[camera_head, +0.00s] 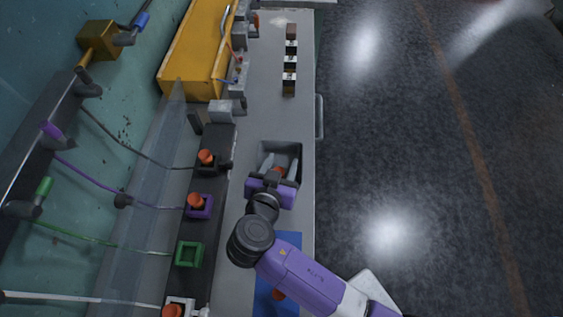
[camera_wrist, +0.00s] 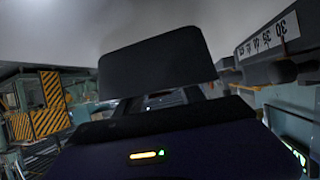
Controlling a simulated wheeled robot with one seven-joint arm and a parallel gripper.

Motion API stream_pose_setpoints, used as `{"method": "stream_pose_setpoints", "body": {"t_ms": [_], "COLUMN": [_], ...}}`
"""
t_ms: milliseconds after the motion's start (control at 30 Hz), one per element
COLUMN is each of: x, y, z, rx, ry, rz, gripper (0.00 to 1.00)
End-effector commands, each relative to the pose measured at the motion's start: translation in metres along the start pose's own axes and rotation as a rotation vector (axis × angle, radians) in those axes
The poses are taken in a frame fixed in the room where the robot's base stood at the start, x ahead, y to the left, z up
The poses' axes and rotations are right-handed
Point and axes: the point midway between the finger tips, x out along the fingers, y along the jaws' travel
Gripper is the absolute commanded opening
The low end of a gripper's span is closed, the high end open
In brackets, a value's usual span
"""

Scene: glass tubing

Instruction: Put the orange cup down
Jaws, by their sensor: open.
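My gripper (camera_head: 279,163) is over a grey square bin (camera_head: 297,152) set in the bench, its pale fingers apart. In the wrist view a black block and a dark housing fill the middle, and no cup can be made out. Other orange cups sit in a black holder (camera_head: 206,157), in a purple holder (camera_head: 197,202), and in a white holder at the bottom edge.
A green square holder (camera_head: 189,254) stands empty. A yellow cabinet (camera_head: 195,50) and a row of small blocks (camera_head: 290,60) are farther back. The grey bench (camera_head: 268,110) behind the bin is clear.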

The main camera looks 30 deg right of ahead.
Motion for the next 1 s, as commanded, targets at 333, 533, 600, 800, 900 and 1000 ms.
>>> {"method": "stream_pose_setpoints", "body": {"t_ms": [333,533,600,800,900,1000], "x": [-0.068,-0.101,-0.108,-0.117,-0.118,-0.117], "y": [-0.002,-0.001,-0.001,0.000,0.000,0.000], "z": [0.002,0.002,0.002,0.001,0.001,0.001], "rx": [0.000,-0.001,-0.001,0.000,0.000,0.000], "ry": [0.000,0.000,0.000,0.000,-0.001,-0.001], "rz": [-0.007,-0.005,-0.005,-0.002,-0.002,-0.002], "gripper": [0.46,0.46,0.46,0.46,0.46,0.46]}}
